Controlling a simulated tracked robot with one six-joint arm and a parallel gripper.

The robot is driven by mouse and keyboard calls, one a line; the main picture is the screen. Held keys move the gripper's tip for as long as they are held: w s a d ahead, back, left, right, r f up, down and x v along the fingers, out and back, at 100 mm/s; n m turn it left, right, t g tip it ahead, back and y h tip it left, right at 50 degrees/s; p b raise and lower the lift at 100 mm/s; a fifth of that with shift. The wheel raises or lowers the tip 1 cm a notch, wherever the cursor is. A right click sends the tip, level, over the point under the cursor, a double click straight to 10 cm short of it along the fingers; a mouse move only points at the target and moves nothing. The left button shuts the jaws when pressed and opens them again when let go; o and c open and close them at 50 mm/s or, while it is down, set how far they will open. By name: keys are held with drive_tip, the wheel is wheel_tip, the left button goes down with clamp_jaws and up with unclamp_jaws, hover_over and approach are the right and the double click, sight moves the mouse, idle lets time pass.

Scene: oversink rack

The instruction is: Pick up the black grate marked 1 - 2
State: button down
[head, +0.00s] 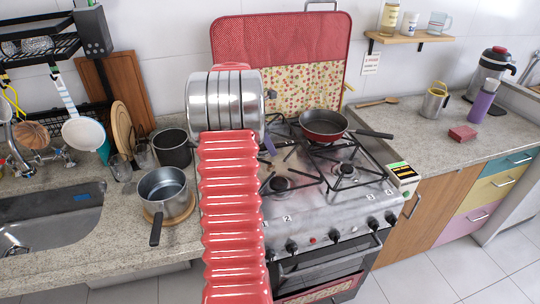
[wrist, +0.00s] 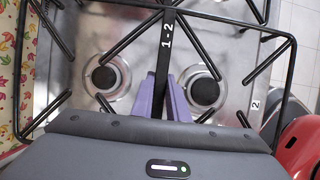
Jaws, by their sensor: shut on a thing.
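The black grate marked 1 - 2 (wrist: 168,30) spans the wrist view over two round burners, its white digits on the middle bar. My gripper (wrist: 170,95) has purple fingers shut on that middle bar, just below the digits in the picture. In the head view the grate (head: 286,153) is on the left side of the stove, partly hidden by my arm. Only a little of my gripper (head: 269,146) shows there, beside my silver wrist. I cannot tell whether the grate touches the stove top.
The stove (head: 330,215) has a second grate (head: 352,172) on its right, with a red frying pan (head: 323,125) at its back. A steel saucepan (head: 165,190) and a dark pot (head: 173,149) stand left of my arm. A red patterned cover (head: 283,40) stands upright behind the stove.

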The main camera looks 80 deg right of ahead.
drive_tip(key=shift+s+a+r, duration=0.2)
drive_tip(key=shift+a+r, duration=0.15)
drive_tip(key=shift+r, duration=0.2)
drive_tip(key=s+a, duration=0.4)
drive_tip(key=a, duration=0.4)
drive_tip(key=s+a, duration=0.5)
drive_tip(key=a, duration=0.3)
drive_tip(key=shift+s, duration=0.3)
drive_tip(key=shift+w+a+f, duration=0.1)
